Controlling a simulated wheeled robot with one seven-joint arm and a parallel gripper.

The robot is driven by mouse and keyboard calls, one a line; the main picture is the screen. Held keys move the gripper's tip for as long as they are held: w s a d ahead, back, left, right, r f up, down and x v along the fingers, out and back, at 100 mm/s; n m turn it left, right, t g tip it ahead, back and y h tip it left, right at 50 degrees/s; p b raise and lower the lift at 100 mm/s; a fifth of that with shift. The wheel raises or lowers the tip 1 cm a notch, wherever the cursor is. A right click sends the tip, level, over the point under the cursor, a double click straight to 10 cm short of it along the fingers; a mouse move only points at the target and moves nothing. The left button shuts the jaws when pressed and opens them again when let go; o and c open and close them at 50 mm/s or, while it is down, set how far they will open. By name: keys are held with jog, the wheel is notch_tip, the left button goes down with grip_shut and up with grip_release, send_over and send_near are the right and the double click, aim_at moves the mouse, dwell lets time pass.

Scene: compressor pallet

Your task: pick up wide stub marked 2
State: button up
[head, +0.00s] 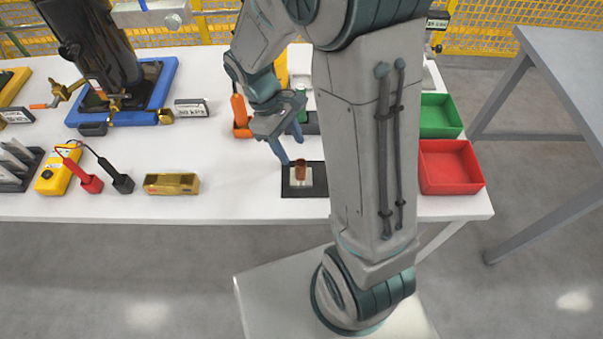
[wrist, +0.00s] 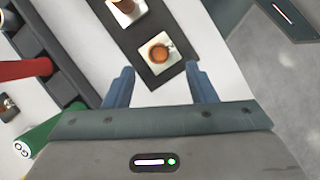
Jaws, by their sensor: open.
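In the head view a copper-brown stub (head: 300,170) stands upright on a pale square on a black mat (head: 288,189) near the table's front edge. In the wrist view a copper stub (wrist: 158,53) is seen from above on a white square of the black mat (wrist: 178,75). A second copper piece (wrist: 126,6) sits on another white square, cut off by the top edge. I cannot read a 2 on either. My gripper (head: 289,147), also in the wrist view (wrist: 161,84), is open and empty. Its blue fingers flank the nearer stub in the picture, apparently above it.
A dark rack (wrist: 55,60) with a red handle (wrist: 22,70) and a green cylinder (wrist: 40,135) lie beside my gripper. Red (head: 450,168) and green (head: 440,117) bins stand right. A brass-coloured block (head: 171,184) is left; bare table lies between it and the mat.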

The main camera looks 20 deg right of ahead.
aim_at(305, 174)
jog(key=x, duration=0.8)
jog(key=shift+d+f+b, duration=0.2)
jog(key=shift+f+b, duration=0.15)
jog(key=shift+b, duration=0.05)
grip_shut()
